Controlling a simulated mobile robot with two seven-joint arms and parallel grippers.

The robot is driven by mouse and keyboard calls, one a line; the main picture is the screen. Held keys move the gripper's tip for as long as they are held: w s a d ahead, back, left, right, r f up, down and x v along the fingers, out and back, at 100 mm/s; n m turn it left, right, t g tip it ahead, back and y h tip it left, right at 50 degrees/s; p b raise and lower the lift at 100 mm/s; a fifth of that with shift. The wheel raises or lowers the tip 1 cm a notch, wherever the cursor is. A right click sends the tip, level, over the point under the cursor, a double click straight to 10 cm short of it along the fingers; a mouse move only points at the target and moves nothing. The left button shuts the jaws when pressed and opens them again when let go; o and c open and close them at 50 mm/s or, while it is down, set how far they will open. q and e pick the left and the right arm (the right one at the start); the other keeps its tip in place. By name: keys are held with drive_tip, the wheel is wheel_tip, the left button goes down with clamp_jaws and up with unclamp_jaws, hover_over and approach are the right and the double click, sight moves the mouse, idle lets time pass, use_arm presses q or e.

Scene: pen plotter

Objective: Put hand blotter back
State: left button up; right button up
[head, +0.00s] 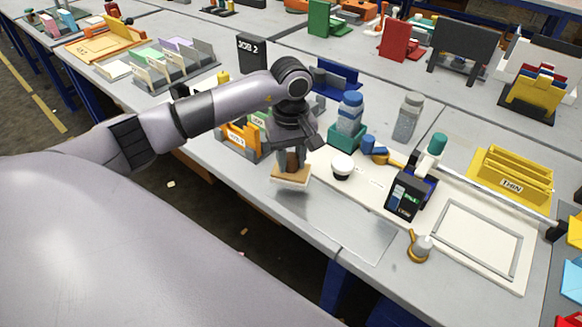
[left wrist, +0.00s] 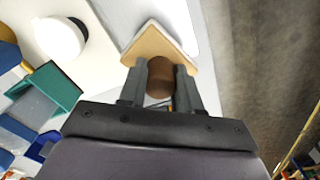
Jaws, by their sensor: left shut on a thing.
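The hand blotter (head: 291,177) has a tan wooden body, a white underside and a brown knob. My left gripper (head: 291,152) is shut on its brown knob, pointing down. In the left wrist view the blotter (left wrist: 160,44) shows beyond my left gripper (left wrist: 160,82), whose two fingers stand either side of the knob. The blotter is near the table's front edge, close to the left end of a pale metal plate (head: 345,224). I cannot tell whether its underside touches the surface. My right gripper is not in view.
A white round-topped item (head: 342,165) stands just right of the blotter. Behind are a teal holder (head: 346,138) with a blue bottle and a grey bottle (head: 409,116). The plotter carriage (head: 408,194) stands to the right, beside a white frame (head: 478,240). An orange sorter (head: 241,140) is at left.

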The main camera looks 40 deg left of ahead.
sight(291, 170)
use_arm(q)
wheel_tip(291, 170, down, 3)
drive_tip(key=shift+f, duration=0.1)
drive_tip(key=shift+f, duration=0.1)
drive_tip(key=shift+f, duration=0.15)
drive_tip(key=o, duration=1)
drive_tip(key=shift+r, duration=0.2)
